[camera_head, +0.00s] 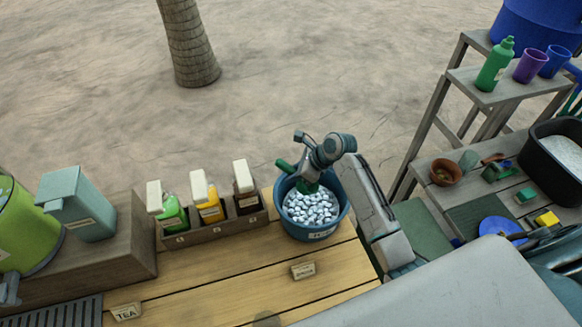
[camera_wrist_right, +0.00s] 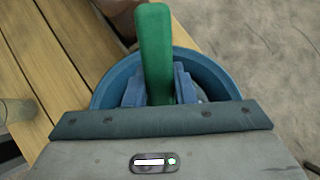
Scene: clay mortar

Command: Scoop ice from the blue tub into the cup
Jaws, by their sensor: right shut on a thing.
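The blue tub (camera_head: 338,224) stands at the far right end of the wooden counter, filled with pale ice pieces (camera_head: 310,208). My right gripper (camera_head: 306,180) is over the tub's back part, shut on the green handle of a scoop (camera_head: 284,166). The handle also shows upright between the fingers in the right wrist view (camera_wrist_right: 155,50), with the blue tub (camera_wrist_right: 205,67) behind it. The scoop's head is mostly hidden, so I cannot tell whether it carries ice. A purple cup (camera_head: 530,66) and a blue cup (camera_head: 556,61) stand on the right shelf. My left gripper is not seen.
Bottles in a wooden rack (camera_head: 215,232) stand left of the tub. A small label (camera_head: 303,270) is in front of it. A round, dim thing (camera_head: 266,319) shows at the bottom edge; I cannot tell what it is. The counter's middle is clear.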

